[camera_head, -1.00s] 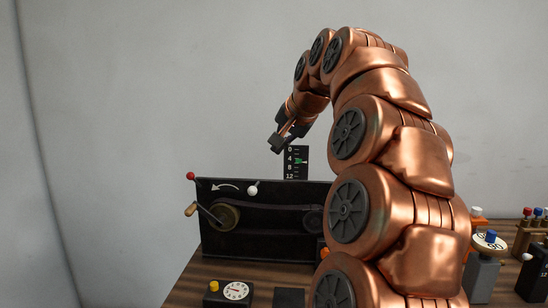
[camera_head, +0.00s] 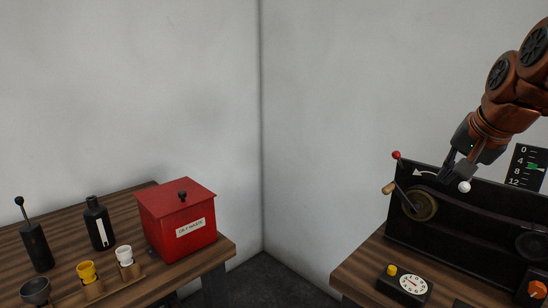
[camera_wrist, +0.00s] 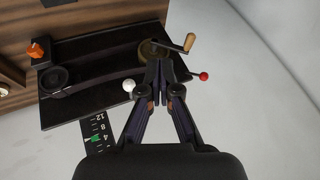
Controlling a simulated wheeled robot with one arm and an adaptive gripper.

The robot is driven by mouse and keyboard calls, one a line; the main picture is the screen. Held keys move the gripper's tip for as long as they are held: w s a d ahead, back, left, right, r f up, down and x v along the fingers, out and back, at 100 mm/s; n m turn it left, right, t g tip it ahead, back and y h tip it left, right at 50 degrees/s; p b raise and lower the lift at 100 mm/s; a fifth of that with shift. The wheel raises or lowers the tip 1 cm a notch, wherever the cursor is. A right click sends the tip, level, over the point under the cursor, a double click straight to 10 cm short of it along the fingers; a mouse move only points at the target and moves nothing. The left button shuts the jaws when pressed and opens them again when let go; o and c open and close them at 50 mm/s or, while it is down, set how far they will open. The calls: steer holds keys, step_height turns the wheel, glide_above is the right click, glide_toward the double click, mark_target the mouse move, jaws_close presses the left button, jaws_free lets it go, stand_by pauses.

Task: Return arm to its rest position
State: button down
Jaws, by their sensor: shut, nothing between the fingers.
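My gripper (camera_head: 453,172) is at the end of my copper arm, at the right of the head view. It is shut and empty, above the black belt dynamo panel (camera_head: 455,225). In the head view its fingertips are close to the white-knobbed lever (camera_head: 464,187); I cannot tell whether they touch it. In the wrist view my gripper (camera_wrist: 160,66) points towards the crank wheel (camera_wrist: 153,50), with the white knob (camera_wrist: 128,85) to its left and a red knob (camera_wrist: 204,76) to its right.
A scale with a green pointer (camera_head: 534,167) stands behind the panel. A dial box (camera_head: 405,285) sits in front. On a separate table at left are a red oily waste bin (camera_head: 178,222), a dark bottle (camera_head: 98,224) and small cups (camera_head: 87,271). A floor gap separates the tables.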

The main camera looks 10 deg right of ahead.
steer(key=s+a+f+n+g+y+p, duration=0.1)
steer(key=s+a+f+n+g, duration=0.15)
steer(key=a+f, duration=0.5)
steer(key=s+a+f+n+g+y, duration=0.1)
steer(key=s+a+f+n+g, duration=0.15)
steer(key=a+f, duration=0.55)
steer(key=s+a+f+n+g, duration=0.1)
steer(key=s+a+f, duration=0.1)
steer(key=s+f, duration=0.2)
steer(key=s+a+f+n+g, duration=0.1)
steer(key=s+a+f+n, duration=0.1)
steer(key=s, duration=0.6)
steer(key=s+a+f+n+g+h+p, duration=0.1)
steer(key=s+a+f+n, duration=0.1)
steer(key=s+a+f, duration=0.2)
step_height(320, 180, down, 2)
steer(key=shift+s+f+g, duration=0.2)
steer(key=shift+s+g, duration=0.1)
steer(key=shift+s, duration=0.9)
